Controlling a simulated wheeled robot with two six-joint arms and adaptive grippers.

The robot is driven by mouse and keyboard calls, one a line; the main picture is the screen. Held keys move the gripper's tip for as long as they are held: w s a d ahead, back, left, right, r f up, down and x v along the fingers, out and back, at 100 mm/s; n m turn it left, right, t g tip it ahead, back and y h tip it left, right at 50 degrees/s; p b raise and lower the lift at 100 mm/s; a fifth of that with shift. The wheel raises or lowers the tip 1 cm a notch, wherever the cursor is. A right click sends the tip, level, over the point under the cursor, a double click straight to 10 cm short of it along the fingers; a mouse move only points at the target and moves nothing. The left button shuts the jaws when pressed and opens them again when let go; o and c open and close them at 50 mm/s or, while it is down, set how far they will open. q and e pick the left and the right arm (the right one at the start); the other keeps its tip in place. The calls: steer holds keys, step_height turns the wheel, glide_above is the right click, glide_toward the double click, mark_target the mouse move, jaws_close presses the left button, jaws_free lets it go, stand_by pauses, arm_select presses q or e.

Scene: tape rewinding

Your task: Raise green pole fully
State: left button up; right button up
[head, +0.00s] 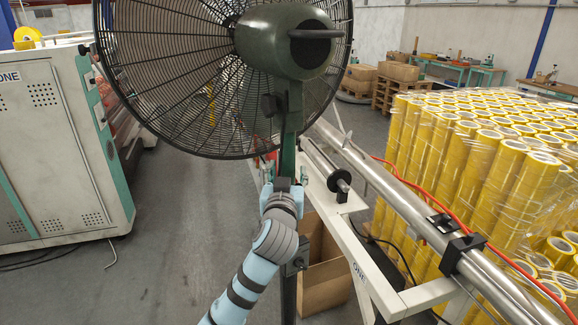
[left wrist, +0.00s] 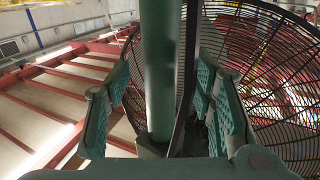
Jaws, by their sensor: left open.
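The green pole (head: 289,150) stands upright below the large black fan (head: 190,60) with its dark green motor housing. My left gripper (head: 284,180) is at the pole, below the fan, with my arm covering part of the pole beneath it. In the left wrist view the green pole (left wrist: 160,75) runs upright between the two green textured fingers of my left gripper (left wrist: 163,90). The fingers are open, with gaps visible on both sides of the pole. A black collar with a knob (head: 297,262) sits lower on the stand. My right gripper is not in view.
A white machine frame (head: 370,265) with a long metal roller (head: 390,195) stands close to the right. An open cardboard box (head: 325,275) is on the floor behind the pole. Yellow tape rolls (head: 470,150) fill the right. Floor at left is clear.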

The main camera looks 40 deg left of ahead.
mark_target(287, 170)
arm_select(q)
steer(key=shift+x, duration=1.65)
jaws_close()
